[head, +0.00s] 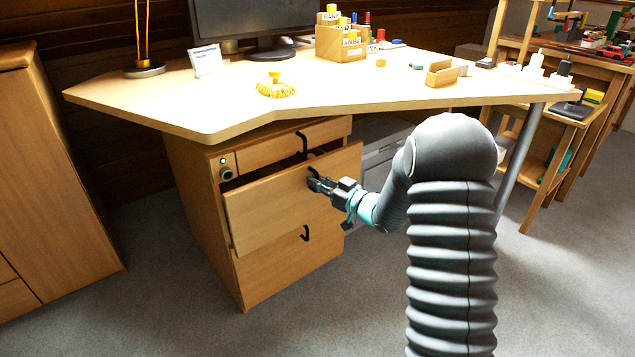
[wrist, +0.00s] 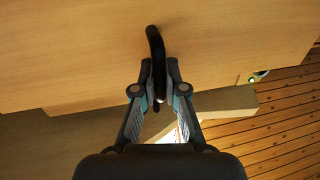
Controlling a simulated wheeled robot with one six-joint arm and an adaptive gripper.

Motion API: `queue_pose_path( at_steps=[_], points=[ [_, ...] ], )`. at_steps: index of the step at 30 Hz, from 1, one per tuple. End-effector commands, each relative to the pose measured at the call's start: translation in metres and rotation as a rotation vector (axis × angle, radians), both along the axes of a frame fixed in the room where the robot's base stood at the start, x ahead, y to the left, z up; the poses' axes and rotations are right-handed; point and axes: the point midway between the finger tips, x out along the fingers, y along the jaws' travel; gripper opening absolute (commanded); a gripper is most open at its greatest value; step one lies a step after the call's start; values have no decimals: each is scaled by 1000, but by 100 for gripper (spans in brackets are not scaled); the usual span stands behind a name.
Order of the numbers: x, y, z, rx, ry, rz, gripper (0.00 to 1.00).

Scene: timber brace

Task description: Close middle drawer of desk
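The desk (head: 180,100) has a wooden drawer unit under its top. The middle drawer (head: 268,212) is pulled out, its front standing forward of the drawers above and below, with a dark gap above it. My gripper (head: 319,184) is at the black handle of this drawer in the head view and partly covers it. In the wrist view, the fingers of my gripper (wrist: 160,80) lie on either side of the curved black handle (wrist: 155,42) and look closed on it. The drawer front (wrist: 80,50) fills the upper part of that view.
The top drawer (head: 265,152) and bottom drawer (head: 275,268) look closed. A cabinet (head: 60,170) stands at the left. The desk top holds a monitor (head: 250,22), a yellow brush (head: 276,87) and an organizer (head: 341,43). Grey floor in front of the drawers is clear.

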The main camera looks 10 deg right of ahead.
Motion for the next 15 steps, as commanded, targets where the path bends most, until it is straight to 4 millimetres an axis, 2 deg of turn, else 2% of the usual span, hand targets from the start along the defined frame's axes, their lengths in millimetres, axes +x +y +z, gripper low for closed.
queue_pose_path(
  at_steps=[8, 15],
  points=[
    [1, 1, 0, 0, 0, 1, 0],
    [34, 22, -1, -1, -2, 3, 0]
  ],
)
